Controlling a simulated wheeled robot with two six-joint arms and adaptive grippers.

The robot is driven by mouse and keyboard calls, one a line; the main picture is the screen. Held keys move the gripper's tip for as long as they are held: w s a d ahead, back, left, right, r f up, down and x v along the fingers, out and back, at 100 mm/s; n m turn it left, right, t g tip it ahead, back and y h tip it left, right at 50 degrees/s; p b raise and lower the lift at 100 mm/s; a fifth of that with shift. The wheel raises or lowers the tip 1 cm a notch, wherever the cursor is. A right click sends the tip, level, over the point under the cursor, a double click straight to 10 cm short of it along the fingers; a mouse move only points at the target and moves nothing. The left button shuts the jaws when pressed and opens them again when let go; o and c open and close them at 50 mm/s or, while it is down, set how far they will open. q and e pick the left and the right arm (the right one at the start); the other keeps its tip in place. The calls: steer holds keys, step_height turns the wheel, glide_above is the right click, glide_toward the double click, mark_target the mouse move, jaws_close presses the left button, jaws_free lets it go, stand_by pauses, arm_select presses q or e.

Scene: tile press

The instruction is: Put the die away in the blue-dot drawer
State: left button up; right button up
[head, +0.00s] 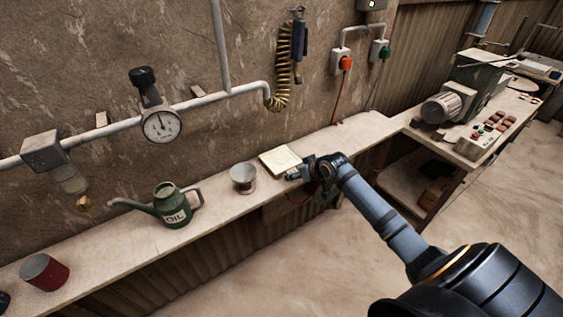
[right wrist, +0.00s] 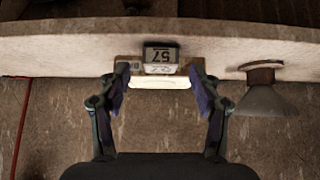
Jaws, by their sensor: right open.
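A small grey block with a pale label reading "57" upside down, which looks like the die (right wrist: 160,56), shows in the right wrist view between and beyond my fingertips. It sits at a pale cream pad (right wrist: 160,83); the pad also lies on the bench in the head view (head: 280,159). My right gripper (right wrist: 158,80) is open, with a finger on each side and no visible contact with the block. In the head view the right gripper (head: 296,175) is at the pad's front right corner and hides much of that spot. No blue-dot drawer can be made out. My left gripper is out of view.
A metal cup (head: 243,178) stands left of the pad, with a green oil can (head: 176,207) and a red can (head: 45,272) further left. The bench (head: 350,136) is clear right of the pad. A machine (head: 473,92) stands at the far right.

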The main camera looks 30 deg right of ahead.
mark_target(283, 164)
steer(key=x, duration=0.2)
steer(key=shift+w+f, duration=0.2)
steer(key=shift+w, duration=0.05)
steer(key=shift+s, duration=0.15)
steer(key=c, duration=0.3)
jaws_close()
steer(key=shift+r, duration=0.15)
